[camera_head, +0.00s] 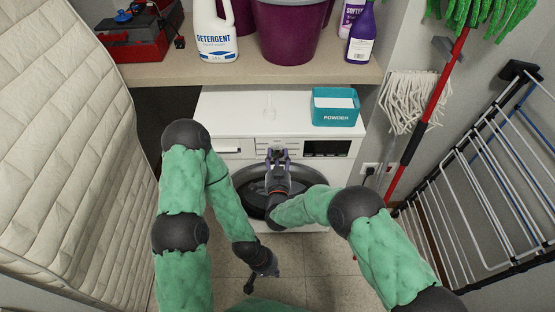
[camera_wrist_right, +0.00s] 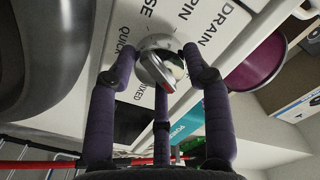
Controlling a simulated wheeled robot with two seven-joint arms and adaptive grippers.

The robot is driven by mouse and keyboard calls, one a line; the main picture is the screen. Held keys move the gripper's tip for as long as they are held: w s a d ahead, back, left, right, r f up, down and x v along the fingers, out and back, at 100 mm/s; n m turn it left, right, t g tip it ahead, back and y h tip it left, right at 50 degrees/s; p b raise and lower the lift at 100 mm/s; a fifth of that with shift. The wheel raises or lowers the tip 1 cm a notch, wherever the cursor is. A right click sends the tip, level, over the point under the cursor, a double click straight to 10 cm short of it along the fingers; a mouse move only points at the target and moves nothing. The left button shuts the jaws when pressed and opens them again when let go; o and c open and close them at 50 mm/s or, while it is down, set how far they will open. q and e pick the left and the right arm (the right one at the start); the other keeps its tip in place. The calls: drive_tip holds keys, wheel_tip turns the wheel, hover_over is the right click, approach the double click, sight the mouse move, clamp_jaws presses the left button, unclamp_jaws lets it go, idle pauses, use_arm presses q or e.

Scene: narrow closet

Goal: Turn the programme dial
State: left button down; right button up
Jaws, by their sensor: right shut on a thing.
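The programme dial (camera_wrist_right: 160,64) is a silver knob with a red mark, on the white washing machine (camera_head: 227,110) front panel. Printed words such as SPIN, DRAIN and QUICK ring it in the right wrist view. My right gripper (camera_head: 277,155) is at the panel, its purple fingers around the dial; it also shows in the right wrist view (camera_wrist_right: 160,60), shut on the dial. In the head view the gripper hides the dial. My left gripper (camera_head: 254,284) hangs low over the floor, away from the machine; its fingers are too small and dark to judge.
A teal powder box (camera_head: 335,108) stands on the machine top. A shelf (camera_head: 240,74) above holds a detergent bottle (camera_head: 214,35), a purple bucket (camera_head: 290,35) and a red toolbox (camera_head: 140,45). A mattress (camera_head: 60,150) is at left; a drying rack (camera_head: 480,190) and mops (camera_head: 425,110) are at right.

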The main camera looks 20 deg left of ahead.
drive_tip(key=shift+m, duration=1.2)
drive_tip(key=o, duration=1.2)
drive_tip(key=shift+w, duration=0.1)
drive_tip(key=shift+c, duration=0.2)
drive_tip(key=v, duration=1.2)
